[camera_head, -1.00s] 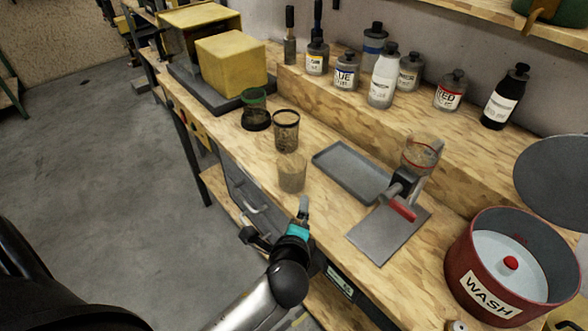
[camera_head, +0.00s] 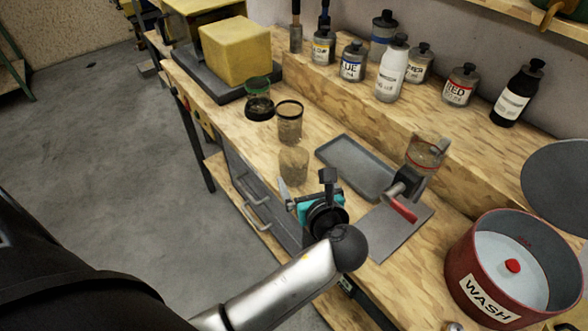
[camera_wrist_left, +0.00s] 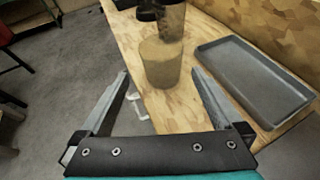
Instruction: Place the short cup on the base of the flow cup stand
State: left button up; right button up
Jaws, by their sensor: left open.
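The short cup (camera_head: 293,164) is a see-through brownish cup standing upright on the wooden bench near its front edge. In the left wrist view the cup (camera_wrist_left: 160,62) stands just beyond the fingertips, between their lines. My left gripper (camera_head: 306,184) is open and empty, close to the cup on its near side; its two fingers spread wide in the left wrist view (camera_wrist_left: 158,82). The flow cup stand has a flat grey base (camera_head: 392,232) to the right of the gripper, partly hidden by it. A clear cup with a red ring (camera_head: 425,153) sits in the stand's holder.
A red wash tub (camera_head: 462,262) stands at the right. Several bottles line the raised shelf.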

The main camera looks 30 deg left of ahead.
aim_at(298, 172)
pick_arm(q)
jog(key=x, duration=0.4)
jog(key=shift+w+a+f+b, duration=0.15)
jog(key=shift+w+b, duration=0.05)
jog(key=shift+b, duration=0.1)
jog(key=x, duration=0.2)
jog(key=b+x, duration=0.1)
jog(key=x, duration=0.1)
jog(key=shift+f, duration=0.35)
jog(key=shift+w+a+f, duration=0.15)
jog(key=shift+w+a, duration=0.05)
jog(key=shift+w, duration=0.2)
jog(key=c, duration=1.3)
notch_tip(298, 172, up, 20)
jog(key=p, duration=0.5)
